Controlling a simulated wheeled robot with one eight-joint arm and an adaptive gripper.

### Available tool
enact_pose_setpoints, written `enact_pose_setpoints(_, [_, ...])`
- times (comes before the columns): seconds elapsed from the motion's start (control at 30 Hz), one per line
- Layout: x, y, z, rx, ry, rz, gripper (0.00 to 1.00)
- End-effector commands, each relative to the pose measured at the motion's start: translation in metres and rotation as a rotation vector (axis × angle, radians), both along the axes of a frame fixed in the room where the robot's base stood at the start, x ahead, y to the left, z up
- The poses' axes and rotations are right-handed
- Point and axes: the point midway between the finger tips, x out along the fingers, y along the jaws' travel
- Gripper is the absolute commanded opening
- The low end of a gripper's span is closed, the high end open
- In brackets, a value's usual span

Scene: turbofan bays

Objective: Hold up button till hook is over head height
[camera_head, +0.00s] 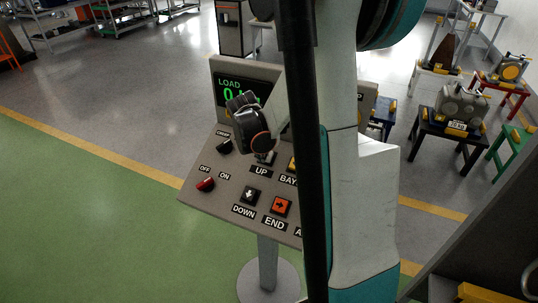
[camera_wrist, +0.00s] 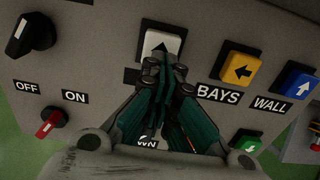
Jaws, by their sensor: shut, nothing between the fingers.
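The console (camera_head: 228,198) stands on a post. Its white up button (camera_wrist: 163,42) with a black arrow shows in the wrist view; in the head view only its edge shows above the UP label (camera_head: 261,170). My gripper (camera_wrist: 164,62) is shut and empty, its fingertips overlapping the lower part of the up button. I cannot tell whether they press it. The fingers hide the UP label in the wrist view. In the head view my wrist covers the fingertips. No hook is in view.
The down button (camera_head: 249,195), orange END button (camera_head: 280,206), red ON/OFF knob (camera_head: 205,184) and black knob (camera_wrist: 30,34) are close by. Yellow BAYS (camera_wrist: 240,71) and blue WALL (camera_wrist: 296,82) buttons lie right. The LOAD display (camera_head: 230,92) is partly covered. Stands with engine parts (camera_head: 461,102) are behind right.

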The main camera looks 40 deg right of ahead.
Motion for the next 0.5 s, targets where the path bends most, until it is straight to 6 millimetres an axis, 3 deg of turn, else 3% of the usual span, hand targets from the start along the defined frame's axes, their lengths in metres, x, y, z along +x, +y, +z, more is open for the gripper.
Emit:
enact_pose_setpoints(0.03, [0.001,0.008,0.016,-0.001,0.0,0.004,0.0])
enact_pose_setpoints(0.2, [-0.006,0.021,0.047,-0.001,0.0,0.003,0.0])
enact_pose_setpoints(0.5, [-0.013,0.038,0.089,0.0,0.0,0.002,0.0])
